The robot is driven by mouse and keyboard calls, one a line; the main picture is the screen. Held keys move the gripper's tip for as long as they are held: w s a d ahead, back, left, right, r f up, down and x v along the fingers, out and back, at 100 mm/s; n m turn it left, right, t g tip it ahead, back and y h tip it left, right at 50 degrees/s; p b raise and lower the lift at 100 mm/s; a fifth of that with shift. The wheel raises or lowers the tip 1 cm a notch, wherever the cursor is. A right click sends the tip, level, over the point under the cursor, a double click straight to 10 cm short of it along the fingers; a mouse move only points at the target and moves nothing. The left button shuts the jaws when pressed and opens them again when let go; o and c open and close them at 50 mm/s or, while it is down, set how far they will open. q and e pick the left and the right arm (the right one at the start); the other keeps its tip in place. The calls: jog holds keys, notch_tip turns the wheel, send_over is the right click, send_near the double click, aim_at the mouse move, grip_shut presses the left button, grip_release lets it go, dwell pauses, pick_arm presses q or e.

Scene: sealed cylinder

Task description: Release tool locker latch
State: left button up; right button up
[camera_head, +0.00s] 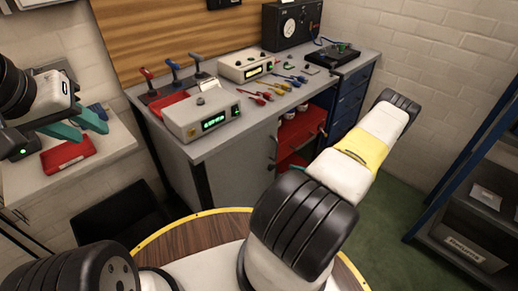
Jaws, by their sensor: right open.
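No tool locker latch can be made out for certain. A grey cabinet (238,166) under the workbench has an opening with red shelves or trays (298,128) and a thin vertical handle beside it. My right arm crosses in front of the lower right part of this opening. My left gripper (76,127) is at the left, above a side counter, with its two teal fingers apart and nothing between them. My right gripper (313,171) is almost wholly hidden behind my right arm; only a small teal bit shows at the cabinet's front.
The workbench (215,147) carries a metering box (203,117), levers (173,68), coloured screwdrivers (262,96) and a black instrument (290,24). A red case (68,154) lies on the left counter. A round wooden table (190,238) is in front. A blue-framed shelf (478,195) stands right; green floor lies between.

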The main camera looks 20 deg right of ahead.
aim_at(272, 168)
jog(key=x, duration=0.7)
jog(key=shift+w+f, duration=0.25)
jog(key=shift+w, duration=0.05)
jog(key=shift+c, duration=0.5)
grip_shut()
